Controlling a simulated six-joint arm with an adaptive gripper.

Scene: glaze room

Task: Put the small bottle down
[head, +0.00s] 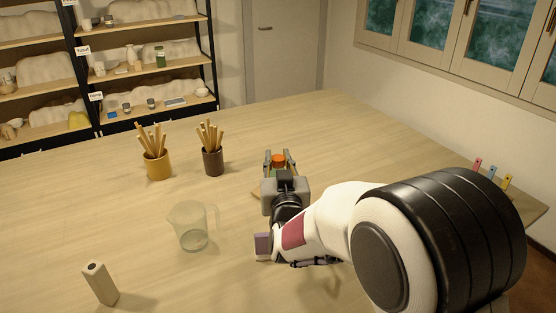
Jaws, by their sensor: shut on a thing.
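The small bottle (278,160) shows an orange-red cap between the fingers of my gripper (279,163) in the head view. My gripper is shut on it, with one finger on each side. The gripper's own body hides most of the bottle below the cap. The bottle is over the middle of the wooden table (330,128). I cannot tell whether its base touches the tabletop.
A yellow cup (159,169) and a dark cup (213,164), both holding wooden sticks, stand left of my gripper. A clear jug (192,235) and an upright beige block (100,284) stand nearer. The table beyond the gripper is clear. Shelves (150,74) stand behind.

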